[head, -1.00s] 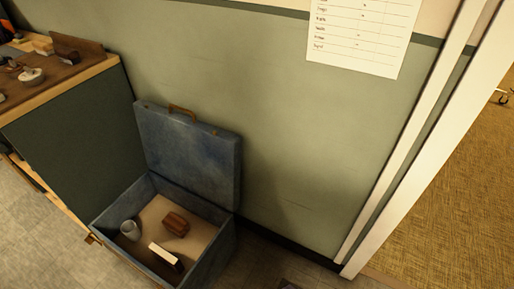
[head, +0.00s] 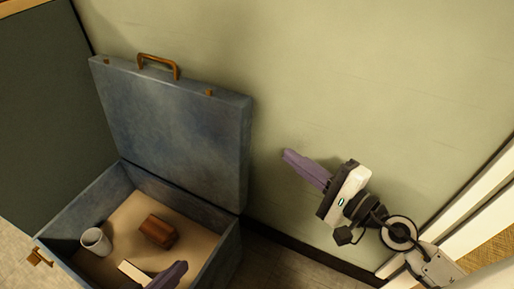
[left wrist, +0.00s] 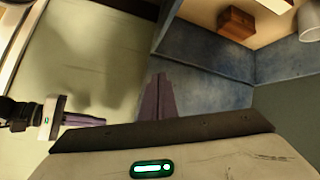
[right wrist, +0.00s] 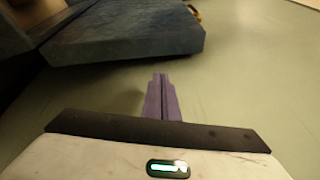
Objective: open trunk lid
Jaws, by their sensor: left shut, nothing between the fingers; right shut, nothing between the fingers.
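The blue trunk (head: 215,255) stands on the floor against the green wall. Its lid (head: 175,125) is raised, standing upright at the back, with a brown handle (head: 160,63) on its top edge. My left gripper (head: 182,265) is shut and empty, over the trunk's front right part; its purple fingers also show in the left wrist view (left wrist: 158,78). My right gripper (head: 287,154) is shut and empty, to the right of the lid and apart from it. The right wrist view shows the lid (right wrist: 130,35) beyond the right fingertips (right wrist: 159,77).
Inside the trunk are a white cup (head: 96,241), a brown block-like item (head: 157,231) and a pale item (head: 133,272), partly hidden by my left gripper. A dark cabinet side (head: 45,110) stands at the left. A white door frame (head: 480,225) is at the right.

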